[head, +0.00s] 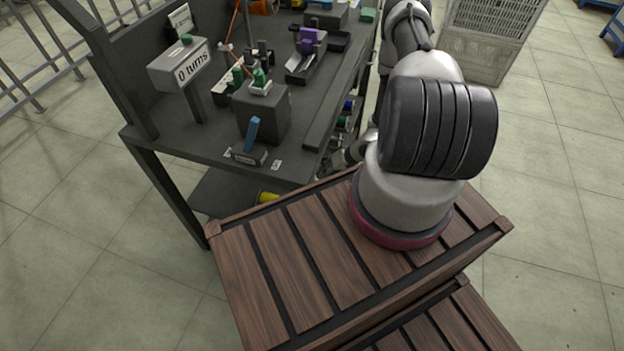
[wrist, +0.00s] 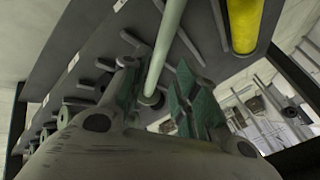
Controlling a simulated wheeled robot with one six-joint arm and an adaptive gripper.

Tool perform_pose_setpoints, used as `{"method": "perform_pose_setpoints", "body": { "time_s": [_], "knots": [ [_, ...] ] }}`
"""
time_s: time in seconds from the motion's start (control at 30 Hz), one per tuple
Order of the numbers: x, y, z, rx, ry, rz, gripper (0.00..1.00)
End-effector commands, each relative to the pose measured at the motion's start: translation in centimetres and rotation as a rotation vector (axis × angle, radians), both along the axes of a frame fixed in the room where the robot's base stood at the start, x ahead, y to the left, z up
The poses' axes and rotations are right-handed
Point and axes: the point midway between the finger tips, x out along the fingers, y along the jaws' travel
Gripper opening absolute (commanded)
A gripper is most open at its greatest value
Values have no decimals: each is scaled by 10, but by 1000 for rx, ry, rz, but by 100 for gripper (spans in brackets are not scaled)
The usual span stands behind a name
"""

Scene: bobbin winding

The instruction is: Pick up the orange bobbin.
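I cannot make out an orange bobbin for certain in either view. An orange object (head: 258,6), cut by the top edge of the head view, lies at the far end of the bench; an orange strand runs down near it. Small coloured ends, blue, green and red (head: 345,122), show along the bench's right side, partly behind my arm. In the wrist view my gripper (wrist: 160,98) has its two fingers apart. A pale green rod (wrist: 168,45) shows between and beyond them; I cannot tell whether they touch it. No orange shows there.
The dark workbench (head: 215,140) carries a "0 turns" counter box (head: 180,66), a grey block (head: 262,112), a blue lever (head: 252,133) and a purple-topped fixture (head: 308,42). A pale crate (head: 490,38) stands behind right. A yellow cylinder (wrist: 243,25) shows in the wrist view. Floor at right is clear.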

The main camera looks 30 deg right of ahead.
Motion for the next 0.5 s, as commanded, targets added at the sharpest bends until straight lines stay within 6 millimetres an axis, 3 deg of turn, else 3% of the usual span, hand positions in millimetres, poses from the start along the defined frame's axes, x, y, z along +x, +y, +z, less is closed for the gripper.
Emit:
{"method": "perform_pose_setpoints", "body": {
  "time_s": [0.5],
  "knots": [
    [24, 27, -55, -10, -11, 24, 30]
  ]
}}
